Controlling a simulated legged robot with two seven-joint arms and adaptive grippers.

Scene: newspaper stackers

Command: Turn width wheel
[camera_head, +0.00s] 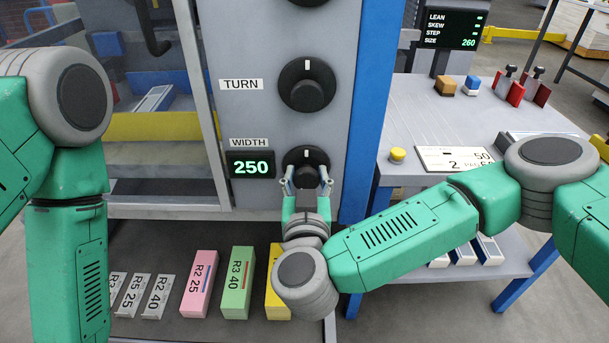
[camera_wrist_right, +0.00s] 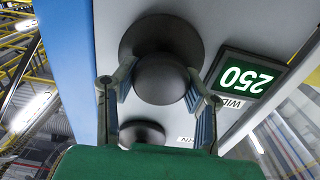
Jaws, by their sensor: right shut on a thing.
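The width wheel (camera_head: 306,158) is a round black knob with a white mark at its top, on the grey machine panel. The WIDTH display (camera_head: 250,166) to its left reads 250 in green. My right gripper (camera_head: 306,182) is at the wheel from below, its fingers on either side of the knob. In the right wrist view the fingers (camera_wrist_right: 158,95) are shut around the knob (camera_wrist_right: 163,78), and the display (camera_wrist_right: 243,78) shows upside down. My left arm stands at the left of the head view; its gripper is out of view.
The TURN knob (camera_head: 307,85) is above the width wheel. Pink (camera_head: 199,285), green (camera_head: 238,284) and yellow labelled blocks stand on the shelf below. A side table (camera_head: 420,110) at the right holds a yellow button (camera_head: 398,155), a card, levers and a screen (camera_head: 452,29).

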